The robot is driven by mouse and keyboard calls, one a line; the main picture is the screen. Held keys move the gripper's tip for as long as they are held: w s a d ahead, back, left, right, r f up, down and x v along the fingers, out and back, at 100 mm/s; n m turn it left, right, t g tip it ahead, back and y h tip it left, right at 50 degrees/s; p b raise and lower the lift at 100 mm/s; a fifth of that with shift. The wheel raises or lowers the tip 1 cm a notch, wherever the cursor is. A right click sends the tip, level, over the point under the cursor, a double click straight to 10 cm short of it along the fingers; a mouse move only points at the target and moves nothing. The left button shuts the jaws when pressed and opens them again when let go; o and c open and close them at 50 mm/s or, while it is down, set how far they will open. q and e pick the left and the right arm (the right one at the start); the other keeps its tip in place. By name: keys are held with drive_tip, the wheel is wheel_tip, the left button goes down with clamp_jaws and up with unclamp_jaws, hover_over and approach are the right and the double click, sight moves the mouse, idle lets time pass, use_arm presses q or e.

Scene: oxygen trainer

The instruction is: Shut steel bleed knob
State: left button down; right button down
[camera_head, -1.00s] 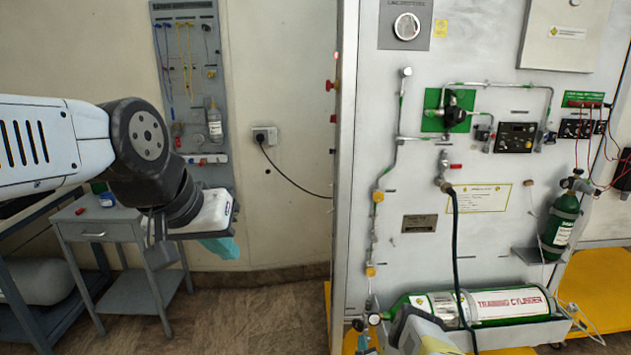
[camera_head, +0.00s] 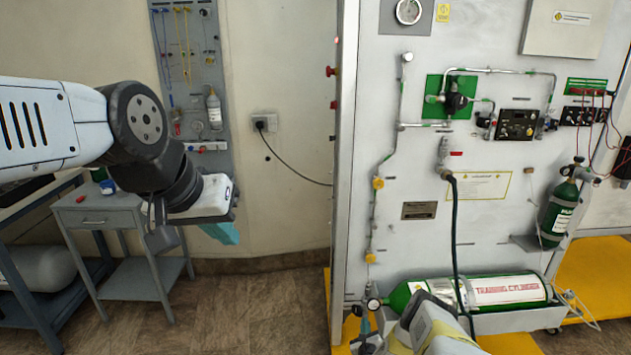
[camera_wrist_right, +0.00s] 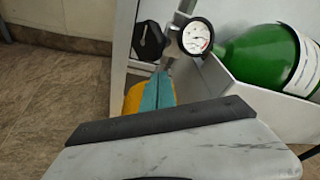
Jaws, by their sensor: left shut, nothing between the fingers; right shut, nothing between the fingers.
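I cannot tell for certain which part is the steel bleed knob. Candidates on the panel are a small steel fitting (camera_head: 407,57) atop the left pipe and a steel valve body (camera_head: 444,150) above the dark hose. In the right wrist view, a black knob (camera_wrist_right: 149,40) and a round gauge (camera_wrist_right: 196,37) sit at the panel's lower left. My right gripper (camera_wrist_right: 158,90) has its teal fingers together and empty, just in front of and below them; contact is unclear. My left gripper (camera_head: 224,232) is shut and empty, left of the panel.
A green training cylinder (camera_head: 500,291) lies in a grey trough at the panel's foot. A smaller green cylinder (camera_head: 558,215) stands at right. A grey side table (camera_head: 95,216) is below my left arm. The floor (camera_head: 250,310) between table and panel is clear.

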drive_tip(key=shift+d+r, duration=0.15)
drive_tip(key=shift+d, duration=0.4)
drive_tip(key=shift+r, duration=0.15)
drive_tip(key=f+v, duration=0.1)
drive_tip(key=v, duration=0.5)
drive_tip(key=shift+d, duration=0.2)
idle(0.4)
drive_tip(key=shift+r+n, duration=0.15)
drive_tip(key=shift+n, duration=0.15)
drive_tip(key=shift+w+f+n+y, duration=0.1)
drive_tip(key=shift+w+n+y, duration=0.25)
drive_tip(key=shift+w+n, duration=1.25)
drive_tip(key=shift+w+f+n+y, duration=0.1)
drive_tip(key=shift+w+n+y, duration=0.25)
drive_tip(key=shift+n, duration=2.3)
drive_tip(key=shift+w+f+n+y, duration=0.1)
drive_tip(key=shift+w+n+y, duration=0.2)
drive_tip(key=shift+w+n, duration=1.3)
drive_tip(key=shift+s+n, duration=0.55)
